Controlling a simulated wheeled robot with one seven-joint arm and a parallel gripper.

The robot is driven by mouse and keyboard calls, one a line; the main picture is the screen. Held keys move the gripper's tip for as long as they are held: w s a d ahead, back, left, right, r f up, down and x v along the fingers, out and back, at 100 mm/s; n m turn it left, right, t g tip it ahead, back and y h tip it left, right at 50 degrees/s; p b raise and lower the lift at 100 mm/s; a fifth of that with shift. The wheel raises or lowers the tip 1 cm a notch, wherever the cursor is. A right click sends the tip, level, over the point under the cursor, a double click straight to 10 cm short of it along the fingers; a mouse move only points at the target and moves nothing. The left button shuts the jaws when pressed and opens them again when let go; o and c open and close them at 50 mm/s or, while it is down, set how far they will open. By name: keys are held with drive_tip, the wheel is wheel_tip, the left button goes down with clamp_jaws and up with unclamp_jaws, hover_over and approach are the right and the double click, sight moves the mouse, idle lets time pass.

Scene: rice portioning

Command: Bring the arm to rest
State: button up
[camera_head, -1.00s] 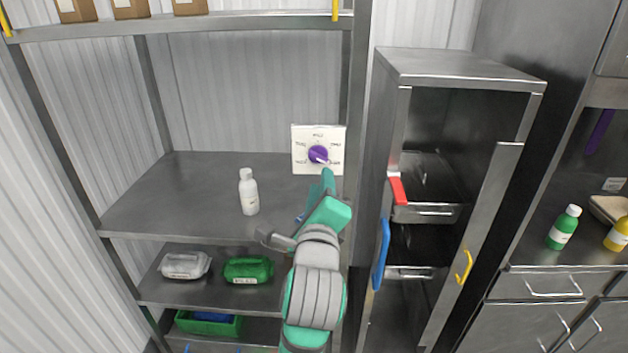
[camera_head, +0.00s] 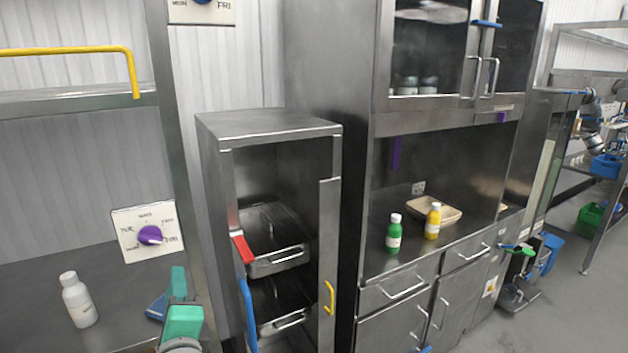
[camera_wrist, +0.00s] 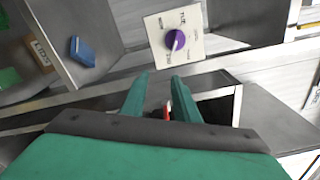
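My gripper (camera_head: 179,300) is teal and shows at the lower left of the head view, in front of the grey shelf unit. In the wrist view my gripper (camera_wrist: 158,82) has its two fingers apart, with nothing held between them. A panel with a purple dial (camera_wrist: 175,40) lies beyond the fingertips. In the head view the dial (camera_head: 150,235) is just above my gripper. Most of my arm is below the head view's edge.
A white bottle (camera_head: 78,299) stands on the shelf left of my gripper. A steel cabinet (camera_head: 268,126) with a red handle (camera_head: 243,248) and a blue handle (camera_head: 248,314) is close on the right. A green bottle (camera_head: 394,234) and yellow bottle (camera_head: 433,221) stand on the counter.

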drive_tip(key=s+d+f+n+h, duration=0.2)
drive_tip(key=s+d+f+n, duration=0.25)
drive_tip(key=d+f, duration=0.65)
drive_tip(key=s+d+f+n+h, duration=0.25)
drive_tip(key=d+f+n, duration=0.4)
drive_tip(key=f, duration=0.85)
drive_tip(key=s+d+f+n+h, duration=0.1)
drive_tip(key=s+d+f+n, duration=0.1)
drive_tip(key=s, duration=0.7)
drive_tip(key=s+d+f+n+h, duration=0.1)
drive_tip(key=s+d+f, duration=0.3)
drive_tip(key=s, duration=0.6)
drive_tip(key=s+d+f+n+h, duration=0.2)
drive_tip(key=s+d, duration=0.2)
drive_tip(key=s, duration=0.5)
drive_tip(key=shift+s+d+f+n, duration=0.2)
drive_tip(key=shift+f+n, duration=0.2)
